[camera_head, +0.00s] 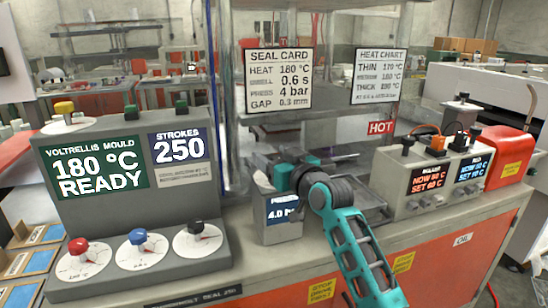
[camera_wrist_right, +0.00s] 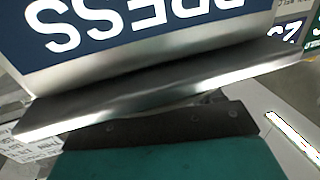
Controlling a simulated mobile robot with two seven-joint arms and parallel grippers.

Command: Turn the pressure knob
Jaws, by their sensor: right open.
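The small grey box with a blue PRESS display (camera_head: 283,210) stands on the bench and reads about 4.0. The same display shows large and upside down in the wrist view (camera_wrist_right: 140,25). My right gripper (camera_head: 272,165) is open, just over the top of this box, with its teal arm coming from the lower right. It covers the box's top, so I cannot see a knob there. On the mould console, a red knob (camera_head: 78,246), a blue knob (camera_head: 138,237) and a black knob (camera_head: 196,227) sit on white dials. The black knob's label is unreadable. My left gripper is out of view.
The seal card (camera_head: 278,80) asks for 4 bar. The mould console (camera_head: 130,215) stands left of the box. A grey controller unit (camera_head: 425,190) and a red case (camera_head: 508,150) stand to the right. A metal frame and shelf rise behind my gripper.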

